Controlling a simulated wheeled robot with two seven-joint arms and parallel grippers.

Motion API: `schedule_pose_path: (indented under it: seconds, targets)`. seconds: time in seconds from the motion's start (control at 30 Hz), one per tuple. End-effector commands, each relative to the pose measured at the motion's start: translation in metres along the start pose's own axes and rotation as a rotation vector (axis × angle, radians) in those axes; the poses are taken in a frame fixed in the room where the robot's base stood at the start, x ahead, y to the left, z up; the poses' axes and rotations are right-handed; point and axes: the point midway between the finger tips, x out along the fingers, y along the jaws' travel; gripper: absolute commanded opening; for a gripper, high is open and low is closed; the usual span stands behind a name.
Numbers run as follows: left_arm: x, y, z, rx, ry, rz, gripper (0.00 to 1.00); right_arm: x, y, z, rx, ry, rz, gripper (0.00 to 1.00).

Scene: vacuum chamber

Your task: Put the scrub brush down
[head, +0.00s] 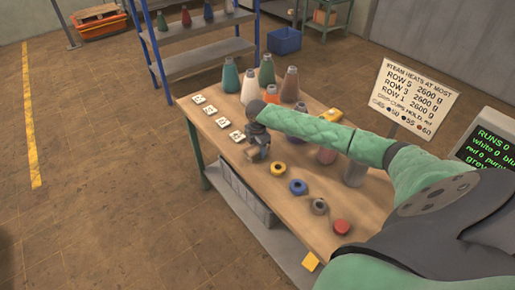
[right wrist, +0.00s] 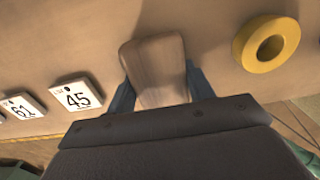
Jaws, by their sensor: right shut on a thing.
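My right gripper (head: 257,148) is low over the front left part of the wooden table (head: 300,208). It is shut on the scrub brush, whose wooden block (right wrist: 156,70) shows between the two fingers in the right wrist view. In the head view the brush is small and mostly hidden by the gripper. I cannot tell whether it touches the table top. My left gripper is not in view.
Numbered white cards (head: 237,136) line the table's left edge. Several cones, including a green one (head: 231,76), stand behind. A sign (head: 414,96) stands at right.

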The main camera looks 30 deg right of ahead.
Motion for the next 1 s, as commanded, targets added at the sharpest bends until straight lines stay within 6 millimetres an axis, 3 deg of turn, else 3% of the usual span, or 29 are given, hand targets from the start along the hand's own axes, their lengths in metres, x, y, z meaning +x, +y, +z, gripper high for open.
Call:
schedule_pose_path:
  seconds: [0.03, 0.13, 0.57, 1.0]
  targets:
    - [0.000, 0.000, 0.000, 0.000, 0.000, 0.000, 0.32, 0.001, 0.000, 0.000, 0.000, 0.000, 0.000, 0.54]
    - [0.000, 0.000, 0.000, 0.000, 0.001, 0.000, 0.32, 0.001, 0.000, 0.000, 0.000, 0.000, 0.000, 0.74]
    - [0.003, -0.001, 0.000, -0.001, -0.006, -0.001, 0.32, -0.007, 0.001, 0.001, 0.000, 0.000, 0.001, 0.74]
    - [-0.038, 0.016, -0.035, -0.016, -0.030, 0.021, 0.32, -0.084, 0.001, 0.000, 0.000, -0.001, 0.003, 0.74]
